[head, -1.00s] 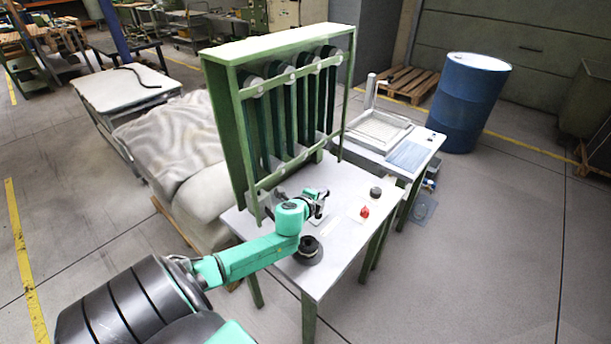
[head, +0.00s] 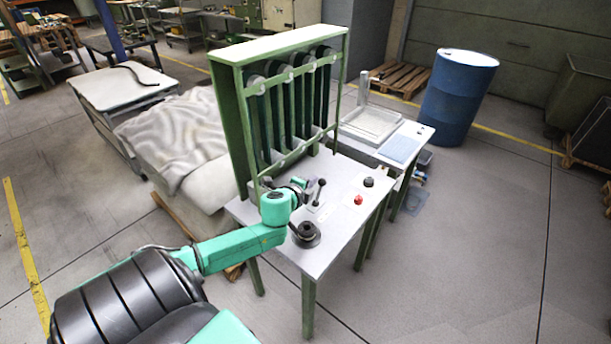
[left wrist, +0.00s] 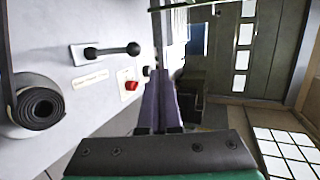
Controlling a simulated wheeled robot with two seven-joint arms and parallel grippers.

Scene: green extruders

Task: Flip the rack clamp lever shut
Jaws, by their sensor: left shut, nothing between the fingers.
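The clamp lever (head: 319,192) is a dark rod with a black ball knob on a small pale plate (head: 314,207) on the white table. It stands roughly upright, leaning a little right in the head view. It also shows in the left wrist view (left wrist: 112,50), apart from my fingers. My left gripper (head: 301,183) is beside the lever, on its left in the head view. In the left wrist view its two purple fingers (left wrist: 159,75) lie together with nothing between them. A green rack (head: 285,110) holding dark upright parts stands behind. My right gripper is not in view.
A black roll (head: 307,234) sits near the table's front edge (head: 325,258). A red button (head: 358,200) and a black knob (head: 368,182) are right of the lever. A second table with a tray (head: 372,125) and a blue drum (head: 458,98) stand farther back.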

